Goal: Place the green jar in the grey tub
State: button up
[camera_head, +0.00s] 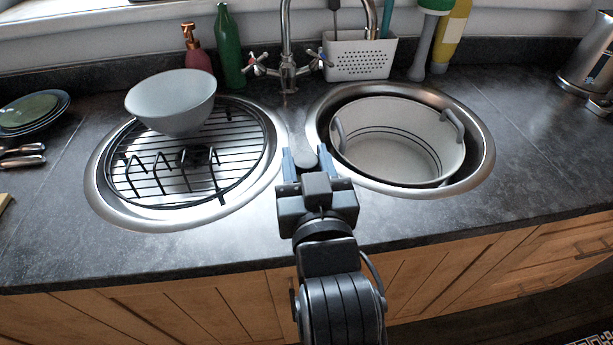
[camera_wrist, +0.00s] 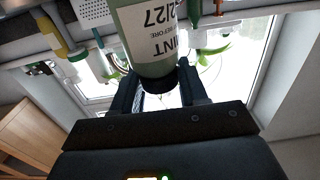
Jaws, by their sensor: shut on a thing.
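The green jar (camera_wrist: 152,38) is grey-green with a black cap and a printed label. In the wrist view it sits between the fingers of my gripper (camera_wrist: 158,88), which is shut on it near the cap. In the head view my gripper (camera_head: 306,162) is over the strip of counter between the two sinks, left of the tub. Only a small dark grey piece shows between its fingers there; most of the jar is hidden. The pale grey tub (camera_head: 400,120) stands in the right sink, open at the top, with a handle on each side. Its visible inside looks empty.
The left sink holds a black wire rack (camera_head: 165,190) and a pale bowl (camera_head: 172,97). The tap (camera_head: 287,65) rises behind my gripper. A white caddy (camera_head: 360,58), a green bottle (camera_head: 229,48) and a red dispenser (camera_head: 197,50) stand at the back.

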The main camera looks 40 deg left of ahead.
jog(key=shift+f, duration=1.95)
jog(key=shift+f, duration=0.1)
jog(key=o, duration=1.1)
jog(key=shift+r+p, duration=0.25)
jog(key=shift+p, duration=0.1)
jog(key=b+v, duration=0.2)
jog(key=v, duration=1)
jog(key=shift+f, duration=0.15)
